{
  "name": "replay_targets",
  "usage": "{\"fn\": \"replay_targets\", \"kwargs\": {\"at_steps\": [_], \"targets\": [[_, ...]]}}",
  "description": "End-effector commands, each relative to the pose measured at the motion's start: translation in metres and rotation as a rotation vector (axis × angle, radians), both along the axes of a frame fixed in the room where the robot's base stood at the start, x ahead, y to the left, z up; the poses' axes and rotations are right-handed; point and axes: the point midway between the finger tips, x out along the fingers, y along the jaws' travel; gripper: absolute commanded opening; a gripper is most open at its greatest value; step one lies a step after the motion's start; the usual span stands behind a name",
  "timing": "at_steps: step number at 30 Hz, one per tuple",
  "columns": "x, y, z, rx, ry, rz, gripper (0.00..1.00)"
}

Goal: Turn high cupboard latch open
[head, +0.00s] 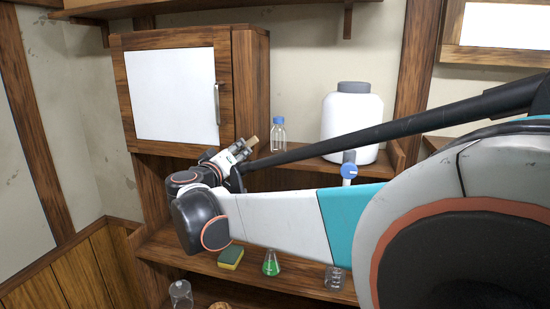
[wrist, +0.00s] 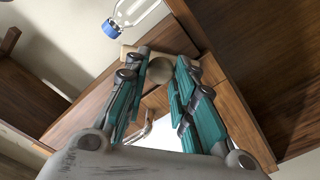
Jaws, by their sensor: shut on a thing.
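The high cupboard (head: 122,100) hangs on the wall at the upper left, its white-panelled door closed, with a metal handle (head: 217,104) at the door's right edge. The handle also shows between my fingers in the wrist view (wrist: 147,124). A pale wooden latch (head: 252,142) shows just below the cupboard's lower right corner. In the wrist view the latch (wrist: 129,51) has a round end between my fingertips. My gripper (head: 244,149) is shut on the latch. My fingers hide part of it.
A bottle with a blue cap (head: 278,135) stands on the shelf close right of the latch. A large white jug (head: 352,120) stands further right. Below are a sponge (head: 231,256), a green flask (head: 271,263) and glassware. My arm hides part of the shelves.

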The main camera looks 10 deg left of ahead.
Motion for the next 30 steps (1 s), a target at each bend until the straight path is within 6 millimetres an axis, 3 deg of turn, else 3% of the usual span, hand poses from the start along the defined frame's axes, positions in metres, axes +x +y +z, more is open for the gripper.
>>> {"fn": "replay_targets", "kwargs": {"at_steps": [18, 30], "targets": [[-0.0003, 0.0021, -0.0025, -0.574, 0.044, 0.002, 0.00], [-0.0004, 0.0023, -0.0026, -0.840, 0.065, 0.002, 0.00]]}}
